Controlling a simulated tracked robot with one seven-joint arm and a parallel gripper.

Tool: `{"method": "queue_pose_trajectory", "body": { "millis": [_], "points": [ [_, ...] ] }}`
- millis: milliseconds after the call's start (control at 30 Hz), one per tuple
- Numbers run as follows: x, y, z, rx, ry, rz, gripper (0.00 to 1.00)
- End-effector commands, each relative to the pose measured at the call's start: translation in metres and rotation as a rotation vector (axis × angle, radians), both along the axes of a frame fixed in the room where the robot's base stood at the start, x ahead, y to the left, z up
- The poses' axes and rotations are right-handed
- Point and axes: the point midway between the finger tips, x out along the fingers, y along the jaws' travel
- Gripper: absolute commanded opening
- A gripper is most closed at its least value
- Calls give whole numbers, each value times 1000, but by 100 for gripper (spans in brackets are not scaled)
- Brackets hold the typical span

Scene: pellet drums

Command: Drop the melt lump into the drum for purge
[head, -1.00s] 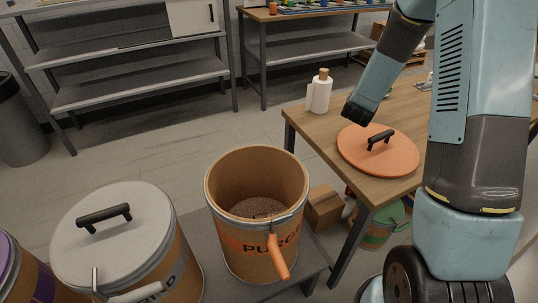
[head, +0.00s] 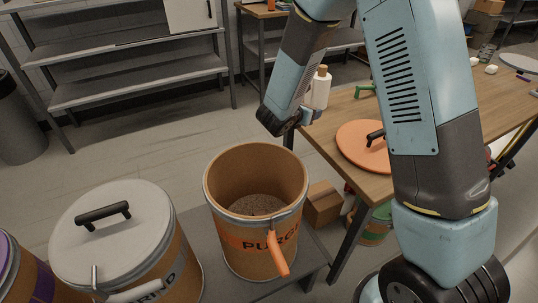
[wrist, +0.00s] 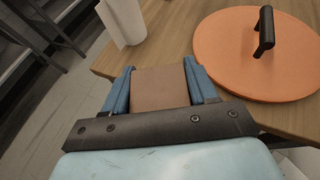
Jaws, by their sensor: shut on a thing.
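The purge drum (head: 228,232) is an open tan fibre drum marked PURGE, with a metal rim and an orange lever hanging at its front. Grainy material (head: 258,204) lies inside it. In the wrist view my gripper (wrist: 159,86) has its blue fingers shut on a flat-faced brown piece (wrist: 160,84), which I take to be the melt lump. In the head view my gripper (head: 300,119) is above and beyond the drum's far right rim, by the table's left edge. My arm hides most of it there, and I cannot make out the lump.
A closed drum with a grey lid (head: 110,222) stands left of the purge drum. A cardboard box (head: 322,204) sits beneath the table's edge.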

Motion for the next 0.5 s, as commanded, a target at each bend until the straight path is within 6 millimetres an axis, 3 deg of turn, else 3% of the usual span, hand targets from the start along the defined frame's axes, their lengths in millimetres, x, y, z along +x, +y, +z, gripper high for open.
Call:
{"method": "queue_pose_trajectory", "body": {
  "millis": [33, 200, 500],
  "points": [
    [-13, 16, -2, 0, 0, -12, 27],
    [-58, 53, -6, -1, 0, -80, 27],
    [-150, 100, -13, -2, -1, -196, 27]
  ]
}}
